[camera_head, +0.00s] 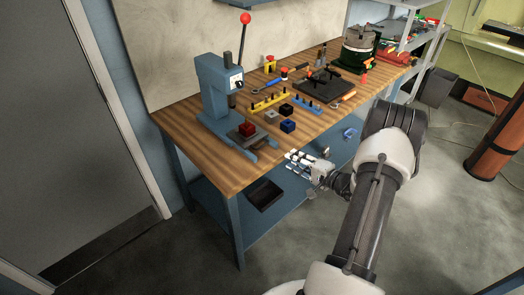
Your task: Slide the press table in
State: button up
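The blue press (216,92) stands at the left end of the wooden bench, with a red-balled lever (243,45) pointing up. Its press table (246,140) sticks out in front of the press body, toward the bench's front edge. A red block (247,129) sits on the table. My gripper (288,161) is at the bench's front edge, to the right of and a little below the press table, apart from it. Its fingers point left toward the press. They are too small here to tell whether they are open or shut. Nothing shows between them.
Yellow racks (269,101), a black block (285,109), a blue block (288,125) and a grey block (271,116) lie right of the press. A black fixture plate (323,86) and hand tools lie farther right. A dark bin (265,195) is on the lower shelf.

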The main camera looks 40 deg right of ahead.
aim_at(264, 145)
jog(key=b+x, duration=0.2)
jog(key=x, duration=1.3)
jog(key=shift+w+a+b, duration=0.2)
jog(key=shift+w+b, duration=0.1)
jog(key=shift+w, duration=0.05)
grip_shut()
